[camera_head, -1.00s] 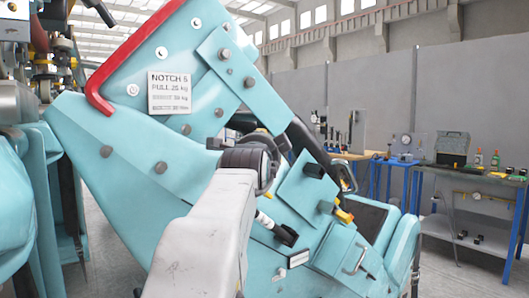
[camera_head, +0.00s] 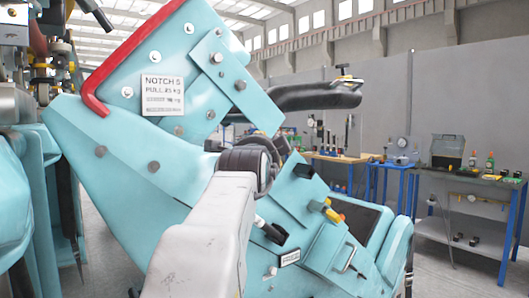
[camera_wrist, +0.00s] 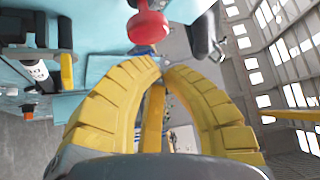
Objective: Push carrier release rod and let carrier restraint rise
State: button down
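The teal carrier (camera_head: 115,160) stands before me. Its dark padded restraint arm (camera_head: 310,97) points right, nearly level, with a yellowish piece at its end. A red knob (camera_wrist: 150,22) is just beyond my gripper (camera_wrist: 161,67), whose two yellow fingers curve together with tips nearly meeting and nothing seen between them. Contact with the knob cannot be told. A short rod with a black end (camera_head: 270,230) and a yellow-tipped part (camera_head: 333,214) sit on the carrier's lower side. Which part is the release rod is unclear.
A red bar (camera_head: 92,100) edges the carrier's upper plate, which bears a "NOTCH" label (camera_head: 162,95). More teal machinery (camera_head: 18,200) stands close at left. A workbench (camera_head: 470,176) with tools is far right. Open floor (camera_head: 440,260) lies at lower right.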

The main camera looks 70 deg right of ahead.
jog(key=b+v, duration=0.1)
jog(key=v, duration=0.8)
jog(key=shift+a, duration=0.3)
jog(key=shift+w+r, duration=0.1)
jog(key=shift+w, duration=0.05)
dwell(0.6)
